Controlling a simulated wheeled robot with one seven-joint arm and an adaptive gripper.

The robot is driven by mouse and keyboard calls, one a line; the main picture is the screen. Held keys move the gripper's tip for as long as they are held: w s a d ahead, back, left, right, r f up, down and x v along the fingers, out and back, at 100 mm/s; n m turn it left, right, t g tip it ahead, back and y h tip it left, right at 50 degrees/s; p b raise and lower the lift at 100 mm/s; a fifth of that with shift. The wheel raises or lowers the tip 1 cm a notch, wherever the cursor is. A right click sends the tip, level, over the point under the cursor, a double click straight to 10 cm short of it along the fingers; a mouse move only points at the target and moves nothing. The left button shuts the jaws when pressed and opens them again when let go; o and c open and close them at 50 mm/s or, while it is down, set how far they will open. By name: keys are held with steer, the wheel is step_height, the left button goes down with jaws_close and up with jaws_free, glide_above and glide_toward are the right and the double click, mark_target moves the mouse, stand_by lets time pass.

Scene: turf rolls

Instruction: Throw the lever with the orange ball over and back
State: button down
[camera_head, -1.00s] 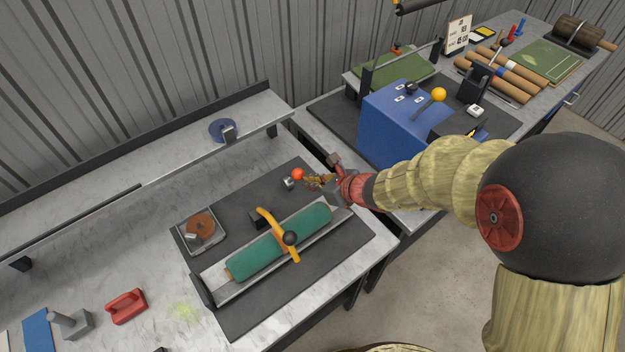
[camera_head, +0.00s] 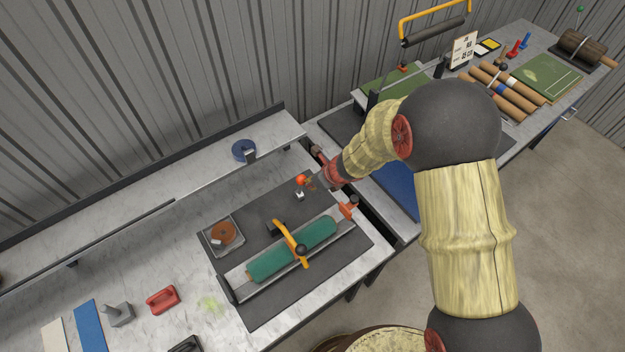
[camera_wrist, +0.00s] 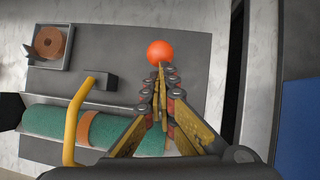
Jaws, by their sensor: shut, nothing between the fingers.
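The lever with the orange ball (camera_head: 300,180) stands at the back right of the dark mat, on a small pale base (camera_head: 299,195). In the wrist view the orange ball (camera_wrist: 160,53) is just beyond my fingertips and hides the lever's stem. My gripper (camera_head: 312,184) is shut and empty, just right of the ball in the head view. In the wrist view the shut fingertips (camera_wrist: 161,72) point at the ball's near side; I cannot tell whether they touch it.
A green roll (camera_head: 290,252) lies in a tray, with a yellow curved handle (camera_head: 284,236) over it. A square dish with a brown disc (camera_head: 222,233) is at left. An orange-red handle (camera_head: 349,207) stands at the tray's right end. A blue spool (camera_head: 243,149) sits on the shelf.

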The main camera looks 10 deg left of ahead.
mark_target(303, 176)
steer(key=w+a+p, duration=0.1)
steer(key=p, duration=0.1)
steer(key=w+a+r+p, duration=0.1)
steer(key=a+p, duration=0.1)
steer(key=shift+w+a+r+p, duration=0.15)
steer(key=shift+w+r+p, duration=0.05)
steer(key=shift+w+p, duration=0.2)
steer(key=shift+w+a+p, duration=0.55)
steer(key=shift+w+a, duration=0.15)
steer(key=shift+a, duration=0.1)
